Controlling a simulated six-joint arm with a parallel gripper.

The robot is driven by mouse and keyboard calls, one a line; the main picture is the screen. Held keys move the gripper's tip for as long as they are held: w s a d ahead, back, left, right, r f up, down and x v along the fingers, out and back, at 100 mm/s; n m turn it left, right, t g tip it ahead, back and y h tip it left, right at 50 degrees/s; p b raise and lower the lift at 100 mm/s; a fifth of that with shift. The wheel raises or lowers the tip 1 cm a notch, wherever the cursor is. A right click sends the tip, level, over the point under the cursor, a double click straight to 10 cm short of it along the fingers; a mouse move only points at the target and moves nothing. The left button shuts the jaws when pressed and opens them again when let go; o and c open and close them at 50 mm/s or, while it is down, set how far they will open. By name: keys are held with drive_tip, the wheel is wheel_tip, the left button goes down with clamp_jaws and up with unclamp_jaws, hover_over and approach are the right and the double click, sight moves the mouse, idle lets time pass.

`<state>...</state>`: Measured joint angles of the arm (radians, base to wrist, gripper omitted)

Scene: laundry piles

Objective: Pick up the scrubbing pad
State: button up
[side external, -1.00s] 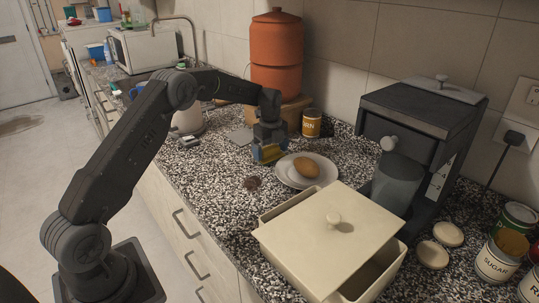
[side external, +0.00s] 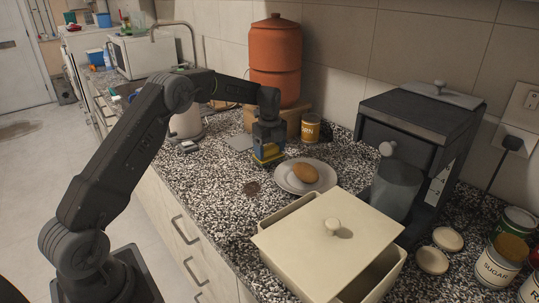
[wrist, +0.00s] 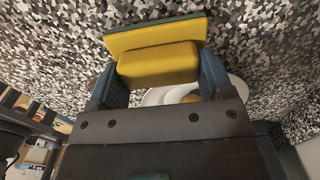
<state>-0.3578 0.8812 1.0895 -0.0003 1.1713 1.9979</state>
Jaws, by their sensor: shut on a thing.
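The scrubbing pad is a yellow block with a dark green layer. In the wrist view the scrubbing pad (wrist: 158,65) sits between the two blue fingers of my gripper (wrist: 158,82), which are shut on its sides. In the side external view my gripper (side external: 268,155) points down over the counter with the yellow pad (side external: 268,153) at its fingertips, left of the white plate. I cannot tell whether the pad is clear of the counter.
A white plate (side external: 326,184) with a brown potato-like item (side external: 305,173) is just right of the pad. A cream lidded box (side external: 300,248) stands in front. An orange clay pot (side external: 275,60) and a tin (side external: 310,128) stand behind. Speckled counter (side external: 215,185) is free to the left.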

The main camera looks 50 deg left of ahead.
wheel_tip(320, 180, up, 2)
drive_tip(key=s+a+r, duration=0.7)
drive_tip(key=s+a, duration=0.1)
drive_tip(key=shift+s, duration=0.2)
